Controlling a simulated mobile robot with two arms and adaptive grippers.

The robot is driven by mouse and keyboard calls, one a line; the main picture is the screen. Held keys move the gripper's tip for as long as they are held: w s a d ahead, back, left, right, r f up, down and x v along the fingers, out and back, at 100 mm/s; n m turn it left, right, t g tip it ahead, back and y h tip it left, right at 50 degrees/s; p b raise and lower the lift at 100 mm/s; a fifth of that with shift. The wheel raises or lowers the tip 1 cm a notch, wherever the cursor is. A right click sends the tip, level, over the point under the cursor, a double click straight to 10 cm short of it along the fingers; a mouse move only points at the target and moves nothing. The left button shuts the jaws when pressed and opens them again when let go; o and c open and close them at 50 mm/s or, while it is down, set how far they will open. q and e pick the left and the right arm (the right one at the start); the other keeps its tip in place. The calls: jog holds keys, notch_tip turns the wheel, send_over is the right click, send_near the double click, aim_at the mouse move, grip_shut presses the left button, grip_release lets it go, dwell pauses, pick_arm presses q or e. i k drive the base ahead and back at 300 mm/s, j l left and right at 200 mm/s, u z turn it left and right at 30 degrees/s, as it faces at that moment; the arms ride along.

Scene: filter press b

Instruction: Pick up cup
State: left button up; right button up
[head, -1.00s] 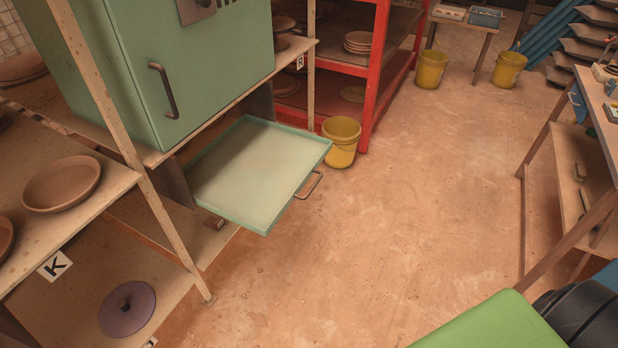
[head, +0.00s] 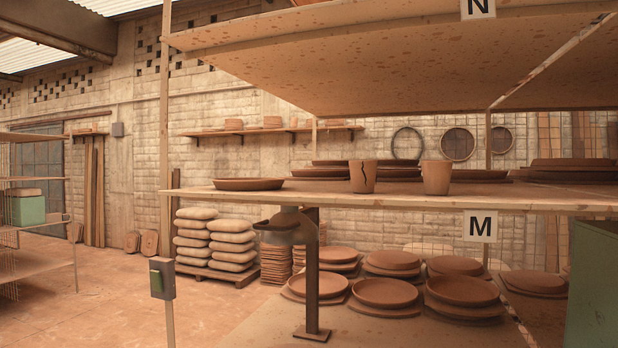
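Two small terracotta cups stand upright on the shelf (head: 400,200) above the label M in the head view. The left cup (head: 362,177) has a dark crack running down its side. The right cup (head: 437,178) shows no crack on the side facing me. They stand apart, near the front edge of the shelf. Neither of my grippers is in view.
A plate (head: 248,184) lies on the same shelf to the left. A shelf marked N (head: 400,60) overhangs it. Stacked plates (head: 385,293) and a metal stand (head: 312,270) are below. A post with a switch box (head: 162,278) stands in front. Open floor is at left.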

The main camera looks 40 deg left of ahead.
aim_at(363, 173)
jog(key=u, duration=1.1)
jog(key=i+j+z, duration=0.1)
jog(key=j, duration=0.3)
